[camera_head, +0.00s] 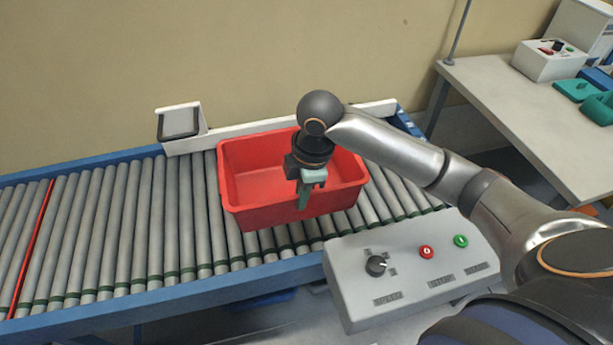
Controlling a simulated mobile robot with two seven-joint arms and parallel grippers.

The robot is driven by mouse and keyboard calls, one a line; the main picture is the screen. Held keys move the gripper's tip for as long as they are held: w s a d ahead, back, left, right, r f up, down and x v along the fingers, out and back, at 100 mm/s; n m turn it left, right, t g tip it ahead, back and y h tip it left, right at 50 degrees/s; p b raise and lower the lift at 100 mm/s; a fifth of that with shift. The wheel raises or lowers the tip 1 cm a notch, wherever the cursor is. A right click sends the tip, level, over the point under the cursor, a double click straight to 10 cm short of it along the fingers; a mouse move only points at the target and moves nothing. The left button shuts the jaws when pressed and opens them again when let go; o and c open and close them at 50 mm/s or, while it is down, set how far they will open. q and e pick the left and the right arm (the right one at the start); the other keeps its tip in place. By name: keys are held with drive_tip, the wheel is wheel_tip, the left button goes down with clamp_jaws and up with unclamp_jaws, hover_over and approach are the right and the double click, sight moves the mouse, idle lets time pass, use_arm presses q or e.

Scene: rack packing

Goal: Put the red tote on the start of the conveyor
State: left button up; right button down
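The red tote (250,185) is an empty-looking open box. It stands upright on the rollers of the conveyor (130,230), near the conveyor's right end. My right gripper (304,196) points down at the tote's near wall. A green finger overlaps the near rim and reaches a little below it on the outer side. The other finger is hidden, so I cannot tell whether the gripper is closed on the wall or only around it. My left gripper is not in view.
A grey control box (410,268) with a knob, a red button and a green button stands at the conveyor's near side. A white guide rail (235,136) with a sensor bracket (180,122) runs behind the tote. A table (530,130) is at the right. Rollers left of the tote are clear.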

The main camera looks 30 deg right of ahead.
drive_tip(key=w+d+f, duration=0.1)
drive_tip(key=d, duration=0.1)
drive_tip(key=w+d+f, duration=0.1)
drive_tip(key=w+d, duration=0.1)
drive_tip(key=w+d+f, duration=0.1)
drive_tip(key=w+d, duration=0.1)
drive_tip(key=shift+f, duration=0.15)
drive_tip(key=w+d+f, duration=0.2)
drive_tip(key=f, duration=0.1)
drive_tip(key=w+d+f, duration=0.1)
drive_tip(key=f, duration=0.1)
drive_tip(key=shift+d+b, duration=0.2)
drive_tip(key=shift+b, duration=0.15)
drive_tip(key=shift+w+d+f, duration=0.2)
drive_tip(key=shift+d+f, duration=0.05)
drive_tip(key=shift+f, duration=0.15)
drive_tip(key=shift+w+d+f, duration=0.1)
drive_tip(key=shift+d+f, duration=0.05)
drive_tip(key=shift+f, duration=1.6)
drive_tip(key=shift+f, duration=0.15)
drive_tip(key=c, duration=1)
unclamp_jaws()
drive_tip(key=shift+c, duration=0.2)
